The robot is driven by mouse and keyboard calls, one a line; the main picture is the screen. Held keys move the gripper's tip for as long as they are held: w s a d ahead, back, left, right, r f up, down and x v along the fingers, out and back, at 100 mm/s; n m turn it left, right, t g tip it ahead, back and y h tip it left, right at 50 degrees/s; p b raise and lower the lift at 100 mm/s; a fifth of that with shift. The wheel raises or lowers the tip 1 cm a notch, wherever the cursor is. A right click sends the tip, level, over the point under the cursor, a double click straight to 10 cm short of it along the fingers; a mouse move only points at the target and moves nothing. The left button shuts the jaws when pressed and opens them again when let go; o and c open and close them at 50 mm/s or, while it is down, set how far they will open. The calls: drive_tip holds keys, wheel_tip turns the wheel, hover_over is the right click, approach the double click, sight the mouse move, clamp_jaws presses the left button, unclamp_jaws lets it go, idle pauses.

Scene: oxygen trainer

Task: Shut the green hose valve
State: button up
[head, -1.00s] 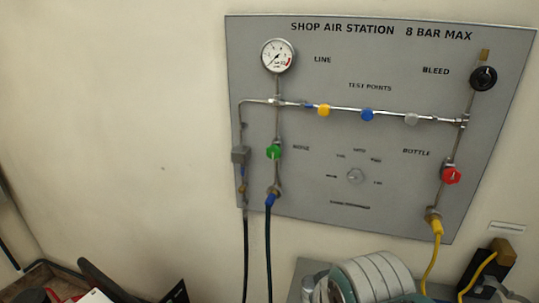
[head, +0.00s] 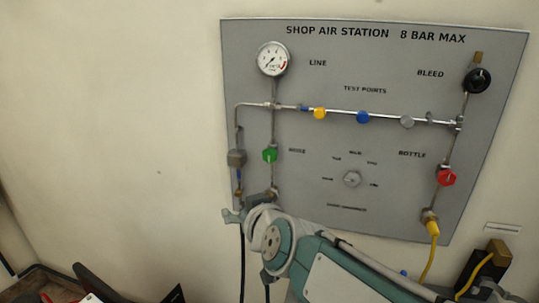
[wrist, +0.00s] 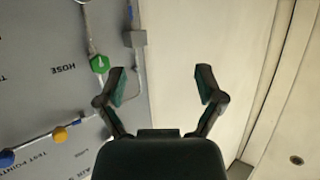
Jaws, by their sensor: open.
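The green hose valve (head: 269,155) is a small knob on the left vertical pipe of the grey panel, beside the HOSE label. It also shows in the wrist view (wrist: 99,63), just left of my left-hand finger. My gripper (head: 246,207) is in front of the panel's lower left, below the green valve and apart from it. In the wrist view, the two fingers of my gripper (wrist: 162,84) are spread wide with nothing between them but pale wall and the panel edge. The hose fitting below the valve is partly hidden by my gripper in the head view.
The grey panel (head: 315,185) carries a gauge (head: 273,59), yellow (head: 319,113) and blue (head: 362,118) test points, a red bottle valve (head: 446,177) and a black bleed knob (head: 478,80). A grey block (head: 236,158) on a pipe sits left of the green valve. The wall further left is bare.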

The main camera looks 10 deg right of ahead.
sight(268, 157)
drive_tip(key=w+d+m+h, duration=0.1)
drive_tip(key=w+d+h, duration=0.2)
drive_tip(key=w+h, duration=0.1)
drive_tip(key=w+d+r+m+t+h, duration=0.1)
drive_tip(key=w+d+m+h, duration=0.1)
drive_tip(key=w, duration=0.5)
drive_tip(key=w+d+r+m+t+h, duration=0.1)
drive_tip(key=w+d+m+h, duration=0.1)
drive_tip(key=w+h, duration=0.3)
drive_tip(key=shift+w+d+h, duration=0.15)
drive_tip(key=shift+w+d, duration=0.05)
drive_tip(key=shift+d, duration=0.25)
drive_tip(key=shift+w+d+h, duration=0.15)
drive_tip(key=shift+d, duration=0.3)
drive_tip(key=c, duration=1.2)
